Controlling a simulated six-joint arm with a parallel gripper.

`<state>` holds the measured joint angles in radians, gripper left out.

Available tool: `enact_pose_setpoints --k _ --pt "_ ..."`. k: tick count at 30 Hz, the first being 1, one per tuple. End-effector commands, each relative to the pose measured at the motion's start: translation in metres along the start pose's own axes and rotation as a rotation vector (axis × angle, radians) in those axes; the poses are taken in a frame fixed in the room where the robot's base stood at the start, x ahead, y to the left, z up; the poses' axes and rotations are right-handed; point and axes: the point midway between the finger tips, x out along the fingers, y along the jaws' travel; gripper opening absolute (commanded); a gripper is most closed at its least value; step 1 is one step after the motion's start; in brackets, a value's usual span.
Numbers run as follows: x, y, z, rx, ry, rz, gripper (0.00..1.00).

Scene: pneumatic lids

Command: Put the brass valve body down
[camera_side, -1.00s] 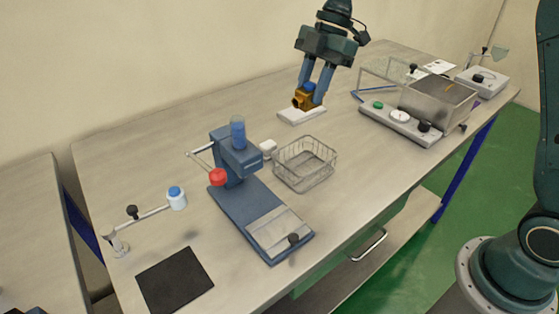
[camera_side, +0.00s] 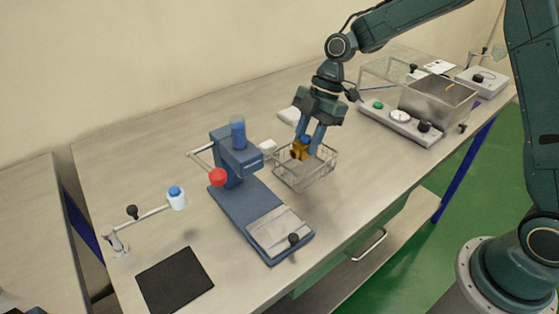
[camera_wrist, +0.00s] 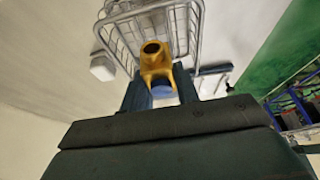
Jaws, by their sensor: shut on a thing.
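The brass valve body (camera_side: 299,150) has a blue cap on top and is held between the fingers of my gripper (camera_side: 306,140). In the side view it appears over the wire basket (camera_side: 290,180). Whether it touches the basket floor I cannot tell. In the wrist view the valve body (camera_wrist: 154,62) shows yellow with a dark round opening, its blue part between my gripper's fingers (camera_wrist: 162,85). The basket (camera_wrist: 195,30) lies behind it there. My gripper is shut on the valve body and points down.
The blue press (camera_side: 235,160) with a red knob stands left of the basket. A small white block (camera_side: 268,147) sits beside the basket. A steel tank (camera_side: 438,100) stands right. A black mat (camera_side: 174,281) lies front left.

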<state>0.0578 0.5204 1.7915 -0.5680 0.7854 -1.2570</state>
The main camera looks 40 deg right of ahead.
Motion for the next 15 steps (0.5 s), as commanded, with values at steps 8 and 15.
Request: enact_pose_setpoints --k 8,15 --pt "0.017 -0.001 0.007 0.002 0.000 -0.002 0.00" --pt "0.038 0.000 0.016 0.000 -0.001 0.000 0.00"
